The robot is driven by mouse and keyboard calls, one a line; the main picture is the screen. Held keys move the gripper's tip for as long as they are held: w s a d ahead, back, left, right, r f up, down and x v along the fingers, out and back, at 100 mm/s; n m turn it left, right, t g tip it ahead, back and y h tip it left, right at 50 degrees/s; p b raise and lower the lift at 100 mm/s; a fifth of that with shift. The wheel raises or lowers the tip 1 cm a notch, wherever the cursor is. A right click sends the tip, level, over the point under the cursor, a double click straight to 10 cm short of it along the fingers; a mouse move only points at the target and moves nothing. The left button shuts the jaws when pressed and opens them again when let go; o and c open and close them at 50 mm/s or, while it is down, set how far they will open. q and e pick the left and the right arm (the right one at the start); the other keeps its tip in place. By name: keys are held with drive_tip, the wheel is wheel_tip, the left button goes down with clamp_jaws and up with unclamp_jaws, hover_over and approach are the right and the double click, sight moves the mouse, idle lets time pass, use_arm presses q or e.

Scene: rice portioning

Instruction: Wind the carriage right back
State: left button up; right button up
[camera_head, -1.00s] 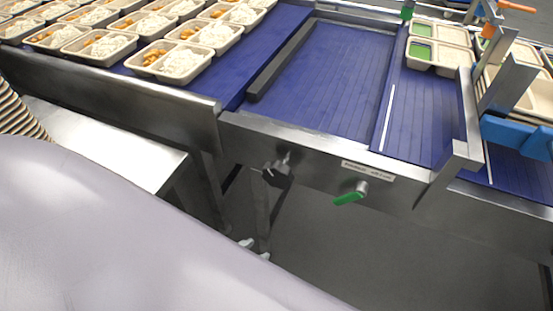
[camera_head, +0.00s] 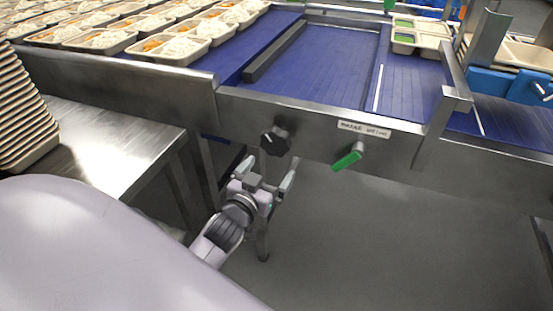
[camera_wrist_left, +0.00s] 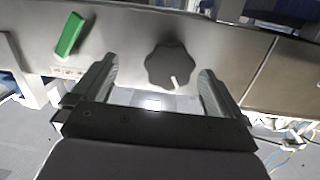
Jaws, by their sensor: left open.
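A black lobed knob (camera_head: 275,141) is on the steel front rail of the conveyor. My left gripper (camera_head: 267,172) is open and empty just below and in front of the knob. In the left wrist view the knob (camera_wrist_left: 171,66) lies between the two spread fingers, apart from both, with a pale mark near its rim. A green lever handle (camera_head: 347,160) is right of the knob; it also shows in the left wrist view (camera_wrist_left: 70,34). I cannot tell for sure which part is the carriage; a dark bar (camera_head: 274,53) crosses the blue belt above the knob. My right gripper is not in view.
Filled food trays (camera_head: 181,49) stand on the belt at the left. Trays with green compartments (camera_head: 404,38) are at the upper right. A steel side table (camera_head: 112,142) with stacked trays (camera_head: 24,115) is at the left. The floor below the rail is mostly clear.

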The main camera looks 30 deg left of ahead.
sight(273, 146)
use_arm(q)
drive_tip(key=w+a, duration=0.1)
drive_tip(key=w+a+r+n+y+b, duration=0.1)
drive_tip(key=shift+w+r+t, duration=0.3)
drive_tip(key=shift+w+t, duration=0.05)
drive_tip(key=shift+t, duration=0.05)
drive_tip(key=shift+b+x, duration=0.3)
drive_tip(key=shift+x, duration=3.1)
drive_tip(key=shift+a+r, duration=0.1)
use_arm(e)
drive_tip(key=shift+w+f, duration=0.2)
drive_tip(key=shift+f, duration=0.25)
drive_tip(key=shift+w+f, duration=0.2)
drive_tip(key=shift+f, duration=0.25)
use_arm(q)
drive_tip(key=c, duration=0.8)
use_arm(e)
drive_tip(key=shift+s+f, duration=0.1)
